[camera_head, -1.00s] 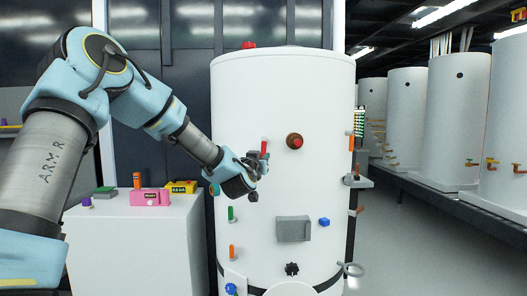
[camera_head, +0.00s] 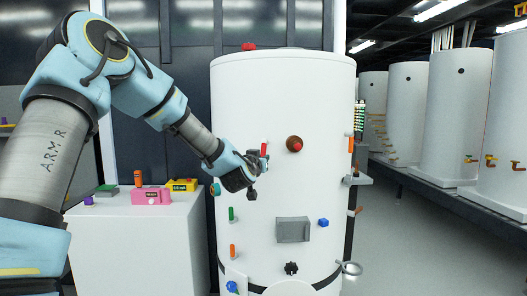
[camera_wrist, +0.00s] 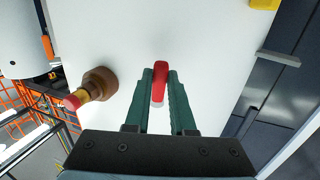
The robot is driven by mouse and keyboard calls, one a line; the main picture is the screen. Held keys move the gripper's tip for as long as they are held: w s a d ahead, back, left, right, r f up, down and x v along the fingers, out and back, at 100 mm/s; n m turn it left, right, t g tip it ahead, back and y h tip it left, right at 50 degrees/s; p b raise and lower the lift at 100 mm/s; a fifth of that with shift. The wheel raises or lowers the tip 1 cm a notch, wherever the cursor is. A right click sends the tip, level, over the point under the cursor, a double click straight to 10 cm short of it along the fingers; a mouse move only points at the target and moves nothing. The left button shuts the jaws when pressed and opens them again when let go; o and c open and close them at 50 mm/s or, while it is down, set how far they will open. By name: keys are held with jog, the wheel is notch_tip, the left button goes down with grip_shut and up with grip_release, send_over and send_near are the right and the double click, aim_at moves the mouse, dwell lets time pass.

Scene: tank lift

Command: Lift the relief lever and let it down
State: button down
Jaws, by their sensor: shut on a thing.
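The relief lever, a red handle (camera_head: 264,149), is on the front of the tall white tank (camera_head: 330,100), left of a brown round fitting (camera_head: 294,144). In the wrist view the red lever (camera_wrist: 159,82) sits between the tips of two green fingers. My gripper (camera_wrist: 160,85) is shut on it. In the head view my gripper (camera_head: 257,164) reaches the tank from the left and partly hides the lever's base. The brown fitting (camera_wrist: 97,86), with a brass stem and red tip, stands beside the fingers in the wrist view, apart from them.
A grey box (camera_head: 293,230), a blue knob (camera_head: 323,222), a green handle (camera_head: 231,214) and an orange handle (camera_head: 232,251) stick out of the tank. A white cabinet (camera_head: 140,240) with small coloured items stands to the left. The floor (camera_head: 405,235) at the right is clear.

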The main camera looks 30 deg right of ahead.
jog(key=shift+s+a+r+g+y+p, duration=0.1)
jog(key=shift+r+g+y+p, duration=0.3)
jog(key=shift+p, duration=1)
jog(key=shift+a+r+p, duration=0.1)
jog(key=shift+r+p, duration=0.2)
jog(key=shift+p, duration=0.85)
jog(key=shift+f, duration=0.1)
jog(key=shift+f+b, duration=0.2)
jog(key=shift+b, duration=0.45)
jog(key=shift+w+d+f+t+h+b, duration=0.3)
jog(key=shift+f+t+h+b, duration=0.3)
jog(key=shift+b, duration=3.35)
jog(key=shift+w+d+f+t+h+b, duration=0.3)
jog(key=shift+t+h+b, duration=0.45)
jog(key=shift+b, duration=3.2)
jog(key=c, duration=1.1)
grip_release()
jog(key=shift+c, duration=0.2)
jog(key=o, duration=0.5)
jog(key=shift+f, duration=0.1)
